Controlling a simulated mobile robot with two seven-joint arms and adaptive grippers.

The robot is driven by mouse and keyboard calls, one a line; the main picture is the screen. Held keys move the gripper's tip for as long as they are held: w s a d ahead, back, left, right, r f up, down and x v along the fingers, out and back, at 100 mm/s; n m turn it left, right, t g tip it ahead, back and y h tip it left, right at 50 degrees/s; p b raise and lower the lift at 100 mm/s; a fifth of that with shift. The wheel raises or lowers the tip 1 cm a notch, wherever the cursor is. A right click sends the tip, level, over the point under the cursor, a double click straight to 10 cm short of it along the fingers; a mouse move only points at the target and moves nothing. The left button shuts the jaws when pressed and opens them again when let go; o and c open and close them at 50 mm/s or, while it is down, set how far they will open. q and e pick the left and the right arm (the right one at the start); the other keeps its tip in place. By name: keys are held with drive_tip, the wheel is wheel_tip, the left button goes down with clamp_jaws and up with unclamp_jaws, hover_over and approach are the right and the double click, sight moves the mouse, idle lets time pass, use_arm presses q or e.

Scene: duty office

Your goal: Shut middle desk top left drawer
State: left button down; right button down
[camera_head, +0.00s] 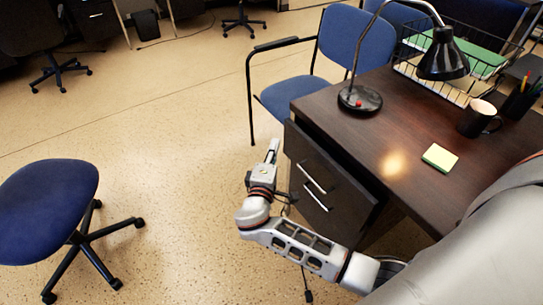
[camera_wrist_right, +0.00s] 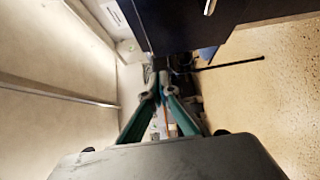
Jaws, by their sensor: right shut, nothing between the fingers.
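The dark brown desk (camera_head: 400,125) stands at the right, with two stacked drawers on its left end. The top drawer (camera_head: 325,163) appears to stand out from the desk, with a dark gap behind its front edge. Its light bar handle (camera_head: 312,178) sits above the lower drawer's handle (camera_head: 316,200). My right gripper (camera_head: 273,148) is shut and empty, just left of the drawer fronts and apparently apart from them. In the wrist view its fingertips (camera_wrist_right: 158,88) meet below a dark panel (camera_wrist_right: 185,22) with part of a handle (camera_wrist_right: 210,6). My left gripper is out of view.
A desk lamp (camera_head: 360,98), a mug (camera_head: 479,118), sticky notes (camera_head: 439,157) and a wire tray (camera_head: 470,60) are on the desk. A blue chair (camera_head: 350,45) stands behind it and a blue stool (camera_head: 45,210) at the left. The floor between is clear.

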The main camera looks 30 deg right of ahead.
sight(289, 127)
drive_tip(key=shift+w+d, duration=0.45)
drive_tip(key=shift+d, duration=0.55)
drive_tip(key=shift+w+d, duration=0.4)
drive_tip(key=shift+d, duration=0.6)
drive_tip(key=shift+w+d, duration=0.45)
drive_tip(key=shift+d, duration=0.55)
